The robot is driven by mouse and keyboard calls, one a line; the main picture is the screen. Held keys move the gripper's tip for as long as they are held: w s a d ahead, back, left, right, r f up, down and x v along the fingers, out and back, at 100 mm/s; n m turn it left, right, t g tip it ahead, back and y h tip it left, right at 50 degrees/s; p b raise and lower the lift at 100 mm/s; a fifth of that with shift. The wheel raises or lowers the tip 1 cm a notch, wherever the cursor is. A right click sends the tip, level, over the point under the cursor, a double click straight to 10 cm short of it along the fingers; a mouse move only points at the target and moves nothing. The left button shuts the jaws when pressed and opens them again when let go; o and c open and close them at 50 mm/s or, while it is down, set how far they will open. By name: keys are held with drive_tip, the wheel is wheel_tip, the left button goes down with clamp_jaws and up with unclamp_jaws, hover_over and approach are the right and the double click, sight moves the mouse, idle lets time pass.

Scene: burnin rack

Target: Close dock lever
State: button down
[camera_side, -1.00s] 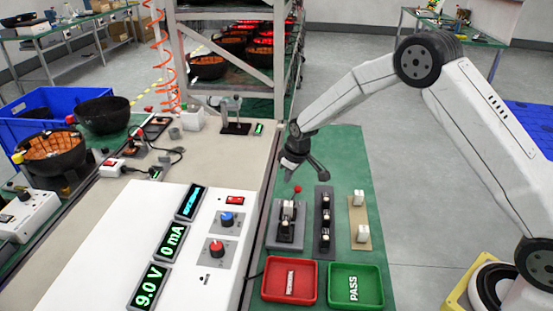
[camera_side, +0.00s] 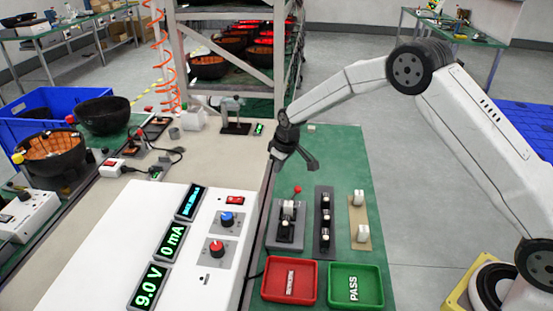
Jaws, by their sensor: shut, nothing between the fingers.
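The dock (camera_side: 287,230) is a dark grey block on the green mat, with a white module (camera_side: 288,208) seated in it. Its lever (camera_side: 297,190) has a red ball knob and stands up at the dock's back right. My gripper (camera_side: 275,161) is shut and empty. It hangs above the mat's back left edge, behind and above the lever and apart from it. The fingertips are small and dark in this view.
A black strip (camera_side: 325,248) and a tan strip (camera_side: 358,242) holding white modules lie right of the dock. A red tray (camera_side: 266,290) and green PASS tray (camera_side: 380,288) stand in front. A white power supply (camera_side: 105,255) reading 9.0 V and 0 mA is at left.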

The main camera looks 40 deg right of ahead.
drive_tip(key=s+d+r, duration=0.4)
drive_tip(key=s+r, duration=0.2)
drive_tip(key=shift+r, duration=0.4)
idle(0.6)
drive_tip(key=s+a+m, duration=0.2)
drive_tip(key=s+m, duration=0.1)
drive_tip(key=s, duration=2.1)
drive_tip(key=shift+s+a+r+m, duration=0.25)
drive_tip(key=shift+s+r+m, duration=0.15)
drive_tip(key=shift+r, duration=0.05)
